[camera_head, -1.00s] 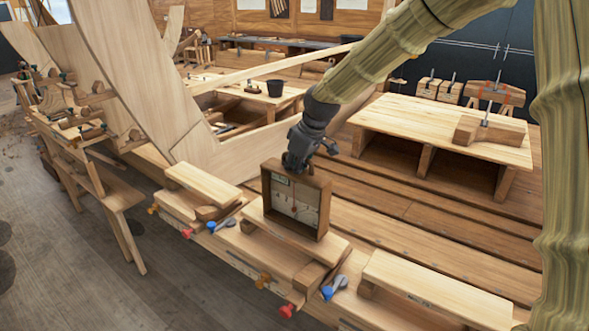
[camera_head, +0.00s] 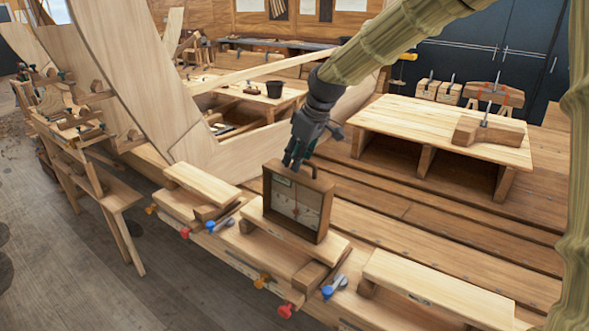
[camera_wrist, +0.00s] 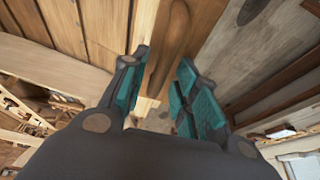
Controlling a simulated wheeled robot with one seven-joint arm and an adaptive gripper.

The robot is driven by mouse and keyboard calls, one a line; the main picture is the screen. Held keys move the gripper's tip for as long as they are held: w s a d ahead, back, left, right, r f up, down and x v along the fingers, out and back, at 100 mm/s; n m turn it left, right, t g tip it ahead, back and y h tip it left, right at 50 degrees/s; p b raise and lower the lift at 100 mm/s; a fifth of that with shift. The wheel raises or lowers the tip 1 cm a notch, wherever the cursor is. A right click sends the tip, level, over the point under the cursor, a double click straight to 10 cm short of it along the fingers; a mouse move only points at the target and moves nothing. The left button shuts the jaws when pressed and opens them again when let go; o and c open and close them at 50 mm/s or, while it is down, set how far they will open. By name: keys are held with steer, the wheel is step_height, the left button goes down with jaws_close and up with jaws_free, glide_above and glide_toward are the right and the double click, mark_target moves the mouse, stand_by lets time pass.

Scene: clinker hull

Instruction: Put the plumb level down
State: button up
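The plumb level (camera_head: 296,206), a square brown wooden frame with a pale face and dial, stands upright on a raised wooden board (camera_head: 330,243) in the head view. My gripper (camera_head: 294,163) is just above its top edge, beside the top handle. In the wrist view the teal-padded fingers of my gripper (camera_wrist: 163,72) are spread apart with nothing clamped between them. The rounded wooden handle (camera_wrist: 175,35) of the level lies just beyond the fingertips.
Similar raised boards stand on the left (camera_head: 203,184) and right (camera_head: 435,288). Clamps with blue (camera_head: 327,291) and red (camera_head: 285,311) ends line the front edge. A low table (camera_head: 430,125) with a wooden block stands behind right; a curved hull plank (camera_head: 140,75) rises left.

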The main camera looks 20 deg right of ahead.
steer(key=b+v, duration=0.2)
steer(key=v, duration=0.6)
steer(key=shift+r, duration=0.2)
